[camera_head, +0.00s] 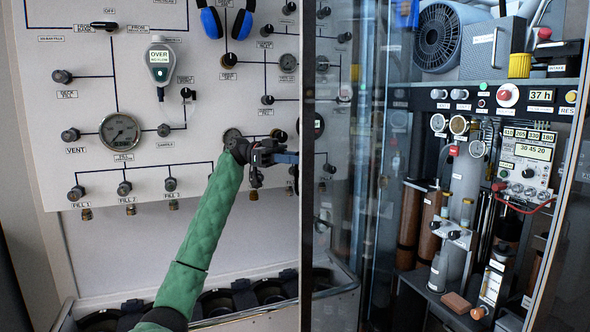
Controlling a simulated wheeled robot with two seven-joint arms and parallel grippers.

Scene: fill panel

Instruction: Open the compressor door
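The compressor door is a glass panel (345,240) with a grey vertical edge post (307,90), right of the fill panel. Through the glass the compressor cabinet's inside shows: a fan unit, gauges, cylinders and labelled controls. I cannot tell how far the door stands open. My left gripper (280,165), on a green-sleeved arm, is in front of the fill panel, just left of the door's edge post. Its fingers are dark and small, and their opening is unclear. I cannot tell whether it touches the post. My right gripper is not in view.
The white fill panel (150,40) carries knobs, a pressure gauge (120,131), a hanging meter (160,62) and blue ear defenders (226,18). Below it is a metal trough (340,285) with dark round openings. The compressor fan (437,38) sits at upper right.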

